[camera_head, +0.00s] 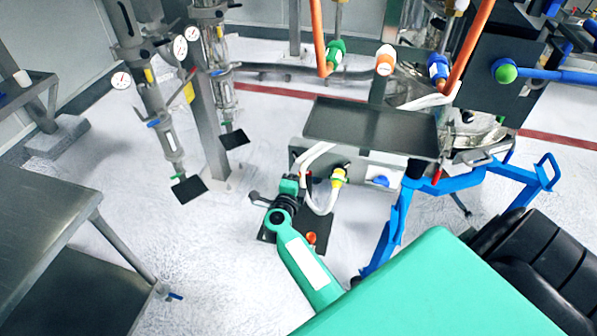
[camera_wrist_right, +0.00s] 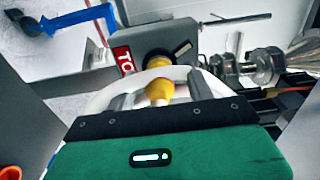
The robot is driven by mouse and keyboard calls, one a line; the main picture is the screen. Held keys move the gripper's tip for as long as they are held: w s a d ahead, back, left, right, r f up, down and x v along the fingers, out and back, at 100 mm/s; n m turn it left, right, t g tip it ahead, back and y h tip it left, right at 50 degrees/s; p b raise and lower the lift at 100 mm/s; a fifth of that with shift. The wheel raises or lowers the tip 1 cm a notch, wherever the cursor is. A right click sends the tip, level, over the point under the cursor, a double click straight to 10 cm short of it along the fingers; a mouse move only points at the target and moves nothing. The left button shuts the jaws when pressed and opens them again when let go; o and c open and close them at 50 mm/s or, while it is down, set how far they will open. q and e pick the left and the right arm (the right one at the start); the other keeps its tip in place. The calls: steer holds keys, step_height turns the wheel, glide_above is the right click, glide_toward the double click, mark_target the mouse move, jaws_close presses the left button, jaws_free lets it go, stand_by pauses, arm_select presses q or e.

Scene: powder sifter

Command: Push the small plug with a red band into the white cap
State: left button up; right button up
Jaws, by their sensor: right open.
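My right gripper (camera_head: 303,187) is low in the middle of the head view, beside a white hose loop. In the right wrist view my right gripper (camera_wrist_right: 158,90) is open. Its two grey fingers stand either side of a rounded yellow fitting (camera_wrist_right: 160,93) with a pale stem. I cannot tell whether they touch it. I cannot make out a small plug with a red band or a plain white cap in either view. My left gripper is not in view.
A grey box with a red label (camera_wrist_right: 122,59) stands just beyond the fingers. A dark flat tray (camera_head: 370,126) sits above the hose. A blue frame (camera_head: 402,215) is to the right, a metal table (camera_head: 45,215) at the left. The floor between is mostly clear.

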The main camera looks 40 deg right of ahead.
jaws_close()
steer(key=shift+a, duration=0.1)
steer(key=shift+s, duration=0.1)
steer(key=shift+s+a, duration=0.45)
steer(key=shift+a, duration=0.1)
steer(key=shift+p+v, duration=0.65)
steer(key=shift+v, duration=1.5)
